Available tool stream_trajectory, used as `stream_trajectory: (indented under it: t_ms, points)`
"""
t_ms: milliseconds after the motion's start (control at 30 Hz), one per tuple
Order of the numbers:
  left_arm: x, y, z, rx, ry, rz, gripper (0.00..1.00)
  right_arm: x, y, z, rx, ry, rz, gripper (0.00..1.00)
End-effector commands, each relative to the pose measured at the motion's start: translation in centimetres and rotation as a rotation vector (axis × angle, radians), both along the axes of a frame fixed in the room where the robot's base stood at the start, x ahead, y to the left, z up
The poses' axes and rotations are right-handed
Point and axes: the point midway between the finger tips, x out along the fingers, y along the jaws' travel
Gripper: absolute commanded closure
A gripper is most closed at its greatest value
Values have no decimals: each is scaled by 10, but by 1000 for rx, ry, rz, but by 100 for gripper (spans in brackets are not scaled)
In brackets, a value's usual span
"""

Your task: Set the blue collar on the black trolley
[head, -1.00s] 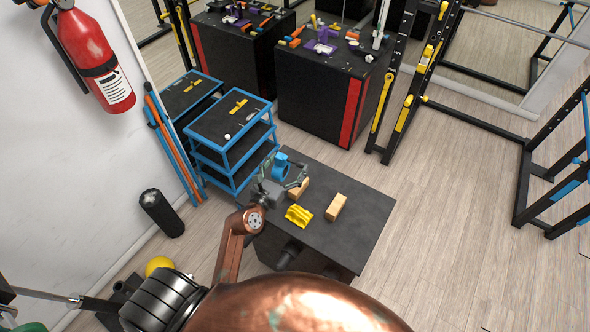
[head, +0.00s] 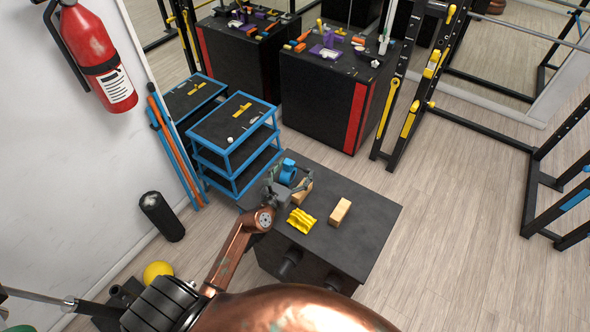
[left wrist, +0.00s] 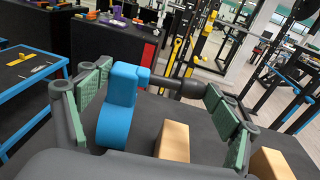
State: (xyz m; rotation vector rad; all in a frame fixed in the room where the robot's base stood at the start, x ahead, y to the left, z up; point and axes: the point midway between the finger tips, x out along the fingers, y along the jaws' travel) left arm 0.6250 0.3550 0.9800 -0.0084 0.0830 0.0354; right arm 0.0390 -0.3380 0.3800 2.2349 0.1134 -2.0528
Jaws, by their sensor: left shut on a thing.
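The blue collar (head: 288,172) is between the fingers of my left gripper (head: 287,186), over the left back part of a black table. In the left wrist view the blue collar (left wrist: 117,103) touches the left green finger pads, and a dark cylinder reaches from it towards the right pads. My left gripper (left wrist: 160,98) is shut on it with its fingers wide apart. The trolley (head: 213,130) has black shelves and a blue frame and stands behind and left of the table. It also shows in the left wrist view (left wrist: 22,76). My right gripper is out of view.
On the black table (head: 352,235) are a yellow piece (head: 301,220), a wooden block (head: 340,212) and another block (head: 303,191) beside my gripper. A black box (head: 315,105) stands behind.

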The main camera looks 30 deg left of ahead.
Motion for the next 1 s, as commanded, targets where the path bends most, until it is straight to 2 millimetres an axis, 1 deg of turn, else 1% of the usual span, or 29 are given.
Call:
stream_trajectory:
  t_ms: [67,200,233,433,700,800,867,967,1000]
  points:
    - [0,0,2,0,-2,0,58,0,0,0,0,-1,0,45]
    - [0,0,-3,1,-2,0,58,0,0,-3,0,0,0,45]
    - [0,0,-3,0,0,0,15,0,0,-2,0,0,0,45]
    - [0,0,-2,0,0,0,1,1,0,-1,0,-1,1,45]
    - [0,0,-2,0,0,-1,0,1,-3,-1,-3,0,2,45]
    - [0,0,2,0,-1,0,0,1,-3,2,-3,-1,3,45]
    - [-5,0,1,0,0,0,0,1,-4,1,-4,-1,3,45]
    - [-21,-1,1,0,1,0,0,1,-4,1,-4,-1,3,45]
    - [-29,-1,2,0,1,0,0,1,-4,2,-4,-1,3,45]
